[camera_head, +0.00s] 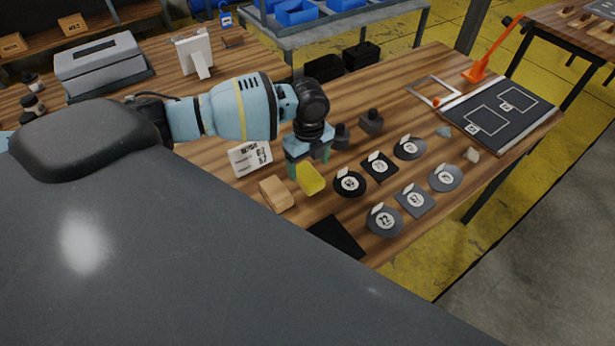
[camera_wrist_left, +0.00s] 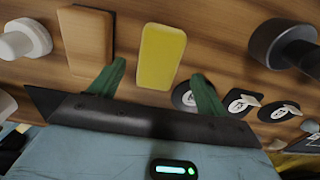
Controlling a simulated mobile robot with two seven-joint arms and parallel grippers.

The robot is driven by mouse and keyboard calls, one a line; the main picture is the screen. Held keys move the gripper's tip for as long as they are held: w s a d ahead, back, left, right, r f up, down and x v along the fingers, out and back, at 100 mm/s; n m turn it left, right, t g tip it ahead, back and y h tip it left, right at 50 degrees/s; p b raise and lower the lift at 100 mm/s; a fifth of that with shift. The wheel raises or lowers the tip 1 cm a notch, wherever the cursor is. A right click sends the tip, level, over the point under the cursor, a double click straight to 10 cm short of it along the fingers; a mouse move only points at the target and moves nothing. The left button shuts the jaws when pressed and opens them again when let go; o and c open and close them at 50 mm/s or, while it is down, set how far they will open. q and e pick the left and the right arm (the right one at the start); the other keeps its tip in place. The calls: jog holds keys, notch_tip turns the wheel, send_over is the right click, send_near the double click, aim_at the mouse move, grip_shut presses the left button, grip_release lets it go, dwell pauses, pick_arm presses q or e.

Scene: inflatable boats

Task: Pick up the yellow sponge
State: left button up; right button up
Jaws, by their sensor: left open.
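The yellow sponge (camera_head: 310,178) lies on the wooden table, just below my left gripper (camera_head: 308,168) in the head view. In the left wrist view the sponge (camera_wrist_left: 161,57) is upright in the picture, ahead of the two green fingertips of my left gripper (camera_wrist_left: 158,82). The fingers are spread and nothing is held. The sponge lies between their lines, and I cannot tell the exact height gap. My right gripper is not in view.
A tan block (camera_head: 276,194) lies left of the sponge; it also shows in the left wrist view (camera_wrist_left: 87,38). Several dark numbered discs and squares (camera_head: 350,184) lie to the right. Black weights (camera_head: 371,122) stand behind. A white printed card (camera_head: 249,157) lies at left.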

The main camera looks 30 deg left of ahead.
aim_at(308, 173)
pick_arm(q)
notch_tip(308, 173, down, 4)
jog(key=shift+a+f, duration=0.1)
jog(key=shift+f, duration=0.05)
jog(key=c, duration=1)
jog(key=shift+c, duration=0.2)
notch_tip(308, 173, up, 10)
jog(key=shift+r, duration=0.1)
